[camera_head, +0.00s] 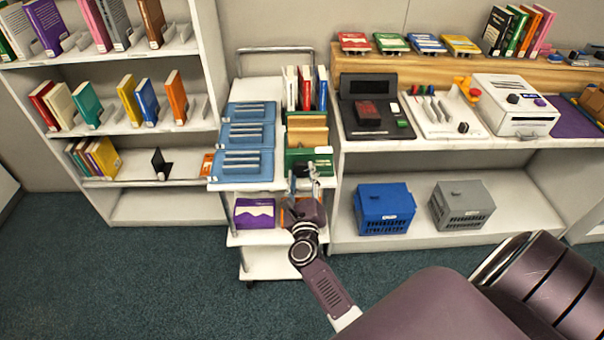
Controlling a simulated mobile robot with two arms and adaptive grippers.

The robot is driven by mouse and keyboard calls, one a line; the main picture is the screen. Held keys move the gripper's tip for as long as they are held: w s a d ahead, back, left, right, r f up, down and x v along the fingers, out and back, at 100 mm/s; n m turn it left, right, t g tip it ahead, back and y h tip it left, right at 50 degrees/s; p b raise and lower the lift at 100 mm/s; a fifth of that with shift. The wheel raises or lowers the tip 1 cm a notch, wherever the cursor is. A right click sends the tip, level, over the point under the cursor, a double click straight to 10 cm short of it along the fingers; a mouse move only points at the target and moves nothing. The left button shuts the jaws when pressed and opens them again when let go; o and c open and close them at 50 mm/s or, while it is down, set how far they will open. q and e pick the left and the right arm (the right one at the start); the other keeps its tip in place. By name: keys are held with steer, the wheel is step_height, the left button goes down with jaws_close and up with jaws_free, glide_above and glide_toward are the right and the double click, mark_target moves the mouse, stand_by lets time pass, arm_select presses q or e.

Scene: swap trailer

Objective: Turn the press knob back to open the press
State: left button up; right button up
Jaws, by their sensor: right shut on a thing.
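The press (308,137), with wooden boards and a green base, sits on the right side of the cart's top. My right gripper (303,179) is at the front edge of the press, its arm reaching up from the lower right. It is shut on a small dark part there, which looks like the press knob (301,169). The fingers cover most of the knob, so its turn angle cannot be seen. My left gripper is out of view.
Blue trays (246,137) fill the cart's left side, with upright books (305,88) behind the press. A purple box (254,213) lies on the shelf below. A bookshelf (207,60) stands left; a counter (440,146) with devices stands close on the right. Open carpet lies in front.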

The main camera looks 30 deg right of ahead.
steer(key=n+p, duration=0.2)
steer(key=n, duration=0.4)
steer(key=shift+r, duration=0.15)
steer(key=n+p, duration=0.1)
steer(key=n, duration=0.3)
steer(key=shift+n, duration=0.3)
steer(key=shift+n+p, duration=0.5)
steer(key=shift+n, duration=0.6)
steer(key=o, duration=1.2)
steer(key=shift+c, duration=0.2)
